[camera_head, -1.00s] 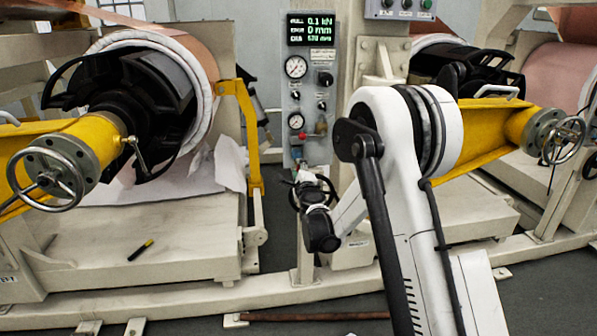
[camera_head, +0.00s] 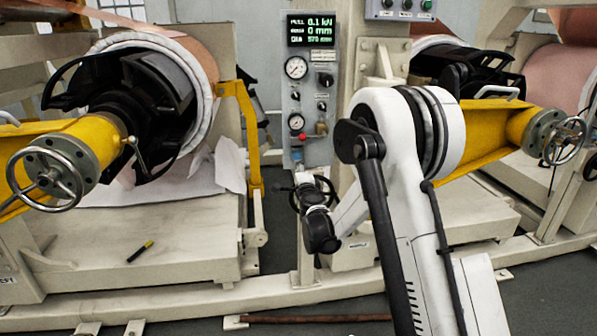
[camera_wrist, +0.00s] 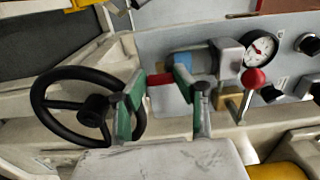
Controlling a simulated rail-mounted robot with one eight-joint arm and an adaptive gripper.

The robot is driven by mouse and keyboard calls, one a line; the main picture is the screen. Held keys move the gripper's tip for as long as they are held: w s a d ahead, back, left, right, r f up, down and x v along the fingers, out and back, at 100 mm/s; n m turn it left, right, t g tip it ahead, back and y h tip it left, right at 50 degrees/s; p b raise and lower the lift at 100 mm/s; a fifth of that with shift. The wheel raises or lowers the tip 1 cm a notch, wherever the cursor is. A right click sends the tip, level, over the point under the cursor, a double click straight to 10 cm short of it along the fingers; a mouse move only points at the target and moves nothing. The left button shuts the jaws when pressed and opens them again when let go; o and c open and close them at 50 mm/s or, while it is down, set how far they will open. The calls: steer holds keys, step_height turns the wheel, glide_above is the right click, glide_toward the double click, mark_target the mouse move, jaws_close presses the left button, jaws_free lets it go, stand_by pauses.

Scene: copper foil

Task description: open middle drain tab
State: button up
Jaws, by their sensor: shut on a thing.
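A blue part (camera_wrist: 181,62) lies just beyond the right finger. I cannot tell for sure which part is the middle drain tab. In the head view my wrist (camera_head: 321,230) is low in front of the control panel (camera_head: 308,90); the fingertips and the tab are too small or hidden there to make out.
A black handwheel (camera_wrist: 90,108) is close to the left finger. A red-knobbed lever (camera_wrist: 252,80) and a pressure gauge (camera_wrist: 260,50) are to the right. In the head view a yellow arm (camera_head: 80,145) with a copper roll stands left, another yellow arm (camera_head: 490,135) right.

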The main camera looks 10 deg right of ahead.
steer(key=o, duration=1.1)
steer(key=shift+o, duration=0.2)
